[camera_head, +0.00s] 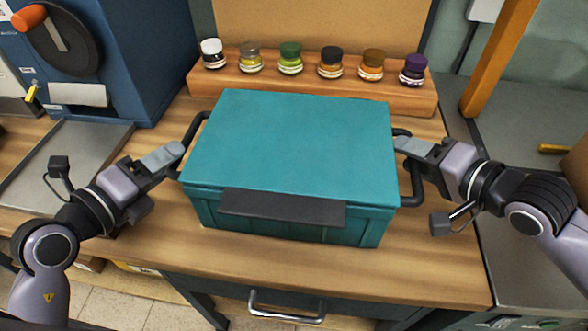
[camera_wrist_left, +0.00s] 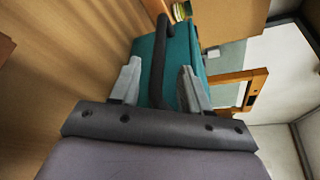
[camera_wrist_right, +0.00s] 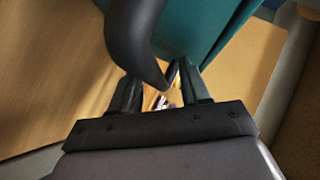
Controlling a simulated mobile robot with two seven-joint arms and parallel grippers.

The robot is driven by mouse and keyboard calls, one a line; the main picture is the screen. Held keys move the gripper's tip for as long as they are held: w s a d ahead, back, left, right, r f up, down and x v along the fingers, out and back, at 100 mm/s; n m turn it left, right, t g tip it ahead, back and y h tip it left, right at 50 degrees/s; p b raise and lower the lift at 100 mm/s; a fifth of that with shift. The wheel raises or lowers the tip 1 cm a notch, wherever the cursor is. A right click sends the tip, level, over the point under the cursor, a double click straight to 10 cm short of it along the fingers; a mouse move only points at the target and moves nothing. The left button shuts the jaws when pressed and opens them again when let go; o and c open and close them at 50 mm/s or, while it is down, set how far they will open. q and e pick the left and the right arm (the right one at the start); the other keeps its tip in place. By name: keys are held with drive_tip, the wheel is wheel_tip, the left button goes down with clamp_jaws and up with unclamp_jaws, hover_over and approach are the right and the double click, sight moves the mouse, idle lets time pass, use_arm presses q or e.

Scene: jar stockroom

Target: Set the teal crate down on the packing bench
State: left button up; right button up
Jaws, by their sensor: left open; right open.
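The teal crate (camera_head: 290,140), lidded with a dark front plate, stands level on the wooden packing bench (camera_head: 440,265). It has a black handle on each side. My left gripper (camera_head: 178,150) is open at the left handle (camera_head: 190,138); in the left wrist view the handle (camera_wrist_left: 158,65) runs between the fingers (camera_wrist_left: 160,80). My right gripper (camera_head: 402,143) is open at the right handle (camera_head: 417,185); in the right wrist view that handle (camera_wrist_right: 135,40) passes close to the fingers (camera_wrist_right: 160,85). I cannot tell whether either gripper touches its handle.
A wooden rack (camera_head: 310,86) with several small jars stands behind the crate. A blue machine (camera_head: 130,60) and a metal tray (camera_head: 65,165) are at the left. An orange post (camera_head: 497,60) rises at the right. Bare bench lies in front of the crate.

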use_arm(q)
drive_tip(key=shift+v, duration=2.1)
use_arm(e)
drive_tip(key=v, duration=0.7)
drive_tip(key=shift+s, duration=0.2)
drive_tip(key=shift+d+r, duration=0.1)
drive_tip(key=shift+r, duration=0.05)
